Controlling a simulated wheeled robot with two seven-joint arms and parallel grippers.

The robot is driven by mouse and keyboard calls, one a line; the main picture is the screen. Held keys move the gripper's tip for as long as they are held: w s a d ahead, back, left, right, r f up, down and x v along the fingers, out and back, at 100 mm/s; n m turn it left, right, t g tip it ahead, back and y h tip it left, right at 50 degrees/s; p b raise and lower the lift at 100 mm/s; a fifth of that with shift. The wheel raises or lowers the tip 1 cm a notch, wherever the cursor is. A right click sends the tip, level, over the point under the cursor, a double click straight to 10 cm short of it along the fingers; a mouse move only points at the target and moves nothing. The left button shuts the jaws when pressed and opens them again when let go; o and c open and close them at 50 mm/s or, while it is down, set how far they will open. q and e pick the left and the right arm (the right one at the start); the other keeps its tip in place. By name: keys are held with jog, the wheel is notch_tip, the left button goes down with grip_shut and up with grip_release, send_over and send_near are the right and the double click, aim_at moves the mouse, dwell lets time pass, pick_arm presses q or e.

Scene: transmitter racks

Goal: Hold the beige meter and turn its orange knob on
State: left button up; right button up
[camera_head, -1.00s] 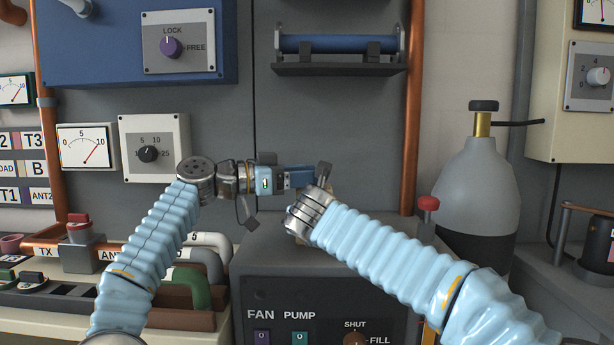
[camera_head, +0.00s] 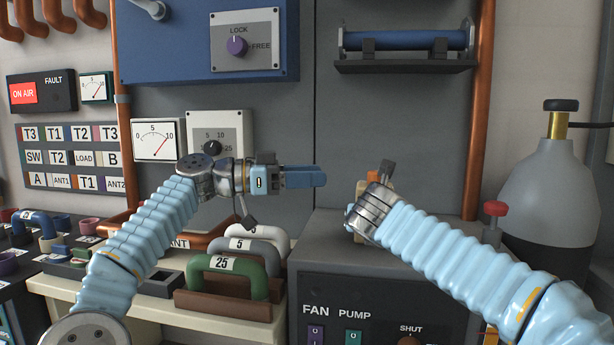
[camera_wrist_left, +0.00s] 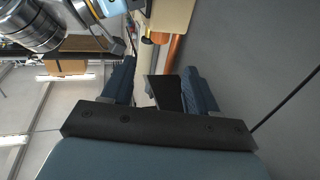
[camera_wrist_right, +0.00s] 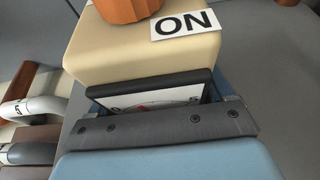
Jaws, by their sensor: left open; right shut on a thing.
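The beige meter (camera_wrist_right: 145,55) is in my right gripper (camera_wrist_right: 155,100), close up in the right wrist view. Its orange knob (camera_wrist_right: 135,8) is cut by the top edge, beside an "ON" label (camera_wrist_right: 186,24). The black-framed white dial (camera_wrist_right: 155,98) faces the gripper's palm. In the head view my right gripper (camera_head: 362,200) hides most of the meter; only a small beige and orange part (camera_head: 360,189) shows. My left gripper (camera_head: 318,177) is open and empty, left of the meter with a gap between. Its two fingers (camera_wrist_left: 160,80) stand apart in the left wrist view.
A grey cabinet (camera_head: 340,255) with FAN and PUMP switches stands below the grippers. Numbered handles, one green (camera_head: 228,272), sit at lower left. A grey gas cylinder (camera_head: 553,190) stands at right. A wall dial (camera_head: 155,142) and a small knob panel (camera_head: 222,130) are behind my left arm.

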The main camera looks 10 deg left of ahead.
pick_arm(q)
jog(key=shift+a, duration=0.3)
jog(key=n+t+y, duration=0.4)
jog(key=n+t, duration=0.1)
jog(key=t, duration=0.2)
send_near(370, 174)
jog(key=x, duration=1)
